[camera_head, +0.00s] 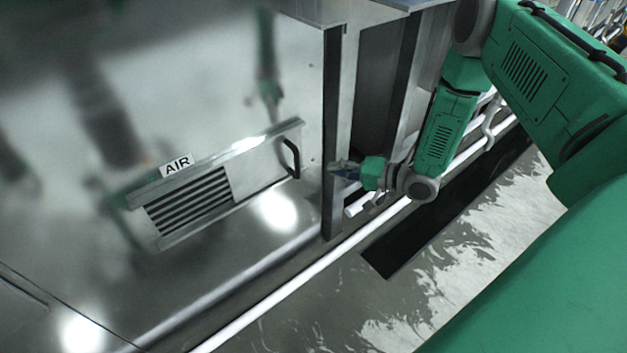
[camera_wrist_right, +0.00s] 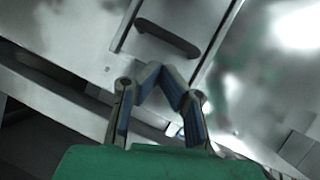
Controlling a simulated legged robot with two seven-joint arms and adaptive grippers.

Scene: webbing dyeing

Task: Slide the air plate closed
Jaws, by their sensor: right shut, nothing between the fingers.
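The air plate (camera_head: 255,168) is a flat metal panel in a slanted frame below the AIR label (camera_head: 177,164). It sits at the frame's right end, and the dark vent slots (camera_head: 188,203) are uncovered at its left. Its black bar handle (camera_head: 291,158) is at its right edge; the handle also shows in the right wrist view (camera_wrist_right: 167,40). My right gripper (camera_head: 338,170) is to the right of the handle, apart from it. Its fingertips (camera_wrist_right: 168,74) meet in the wrist view with nothing between them. My left gripper is not in view.
A vertical metal post (camera_head: 333,130) stands at the cabinet's right edge, close to my right gripper. White pipes (camera_head: 300,284) run along the base. The shiny cabinet wall (camera_head: 120,60) mirrors blurred arm shapes. The wall in front of the handle looks clear.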

